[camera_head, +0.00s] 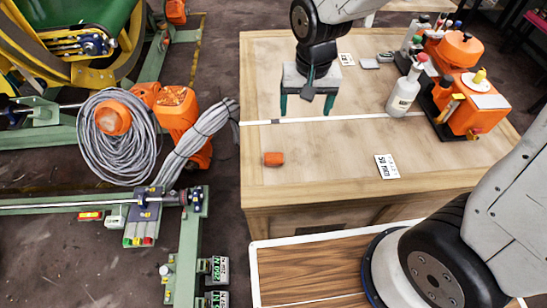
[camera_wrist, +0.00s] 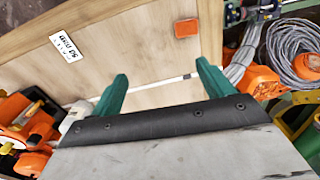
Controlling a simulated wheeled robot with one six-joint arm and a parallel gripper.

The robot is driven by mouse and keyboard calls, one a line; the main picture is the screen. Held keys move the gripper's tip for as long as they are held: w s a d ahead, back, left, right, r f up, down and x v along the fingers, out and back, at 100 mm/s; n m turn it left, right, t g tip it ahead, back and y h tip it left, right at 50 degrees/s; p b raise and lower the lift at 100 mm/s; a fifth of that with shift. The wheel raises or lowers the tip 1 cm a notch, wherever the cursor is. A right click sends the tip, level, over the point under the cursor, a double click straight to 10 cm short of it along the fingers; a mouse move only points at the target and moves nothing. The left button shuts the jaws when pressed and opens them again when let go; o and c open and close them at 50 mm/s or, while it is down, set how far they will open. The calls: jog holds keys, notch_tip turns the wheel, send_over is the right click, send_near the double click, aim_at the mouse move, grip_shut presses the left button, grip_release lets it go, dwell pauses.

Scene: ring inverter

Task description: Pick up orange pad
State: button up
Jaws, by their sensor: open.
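The orange pad (camera_head: 273,159) is a small orange block lying on the wooden table, near its left edge in the head view. In the wrist view the orange pad (camera_wrist: 186,28) lies beyond the fingertips, up and to the right of the space between them. My gripper (camera_head: 306,113) has two green fingers and is above the table, behind and to the right of the pad in the head view. In the wrist view my gripper (camera_wrist: 163,78) shows its fingers spread apart with nothing between them. It does not touch the pad.
A white label card (camera_head: 387,166) lies right of the pad. A white bottle (camera_head: 404,92) and orange equipment (camera_head: 468,103) stand at the table's right. A white strip (camera_head: 350,118) crosses the table. Coiled grey cable (camera_head: 116,136) is off the left edge. The tabletop around the pad is clear.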

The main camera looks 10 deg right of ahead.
send_over(273, 156)
jog(key=f, duration=1.2)
jog(key=shift+s+a+f, duration=0.1)
jog(key=shift+s, duration=0.2)
jog(key=f, duration=0.8)
jog(key=shift+w, duration=0.25)
jog(key=c, duration=1.1)
